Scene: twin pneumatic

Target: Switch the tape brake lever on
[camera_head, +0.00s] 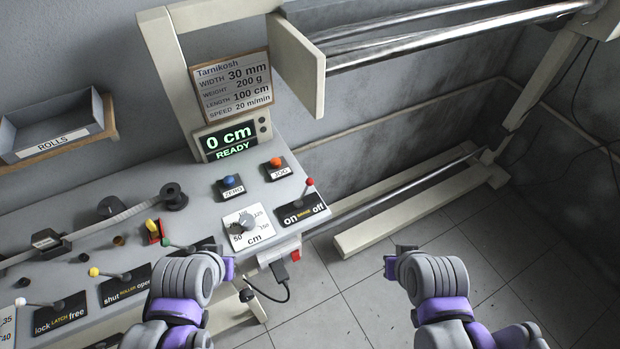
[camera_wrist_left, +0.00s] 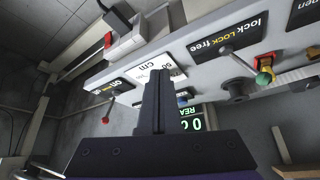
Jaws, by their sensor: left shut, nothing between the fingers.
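The brake lever has a red knob (camera_head: 310,181) and stands on a black plate (camera_head: 302,208) marked "on BRAKE off" at the right end of the panel. Its stick leans toward the "off" side. In the left wrist view, the red knob (camera_wrist_left: 105,120) and the plate (camera_wrist_left: 109,90) are left of the fingers. My left gripper (camera_head: 222,250) is in front of the panel edge, left of the brake plate and apart from it. Its fingers (camera_wrist_left: 158,105) are shut and empty. My right gripper (camera_head: 404,250) is over the floor to the right, its fingers mostly hidden.
A dial (camera_head: 247,222) marked "cm" is left of the brake plate. A blue button (camera_head: 230,181) and an orange button (camera_head: 276,162) are behind. A display (camera_head: 230,141) reads "0 cm READY". Several other levers line the left. A socket box (camera_head: 279,254) with a plug hangs below the edge.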

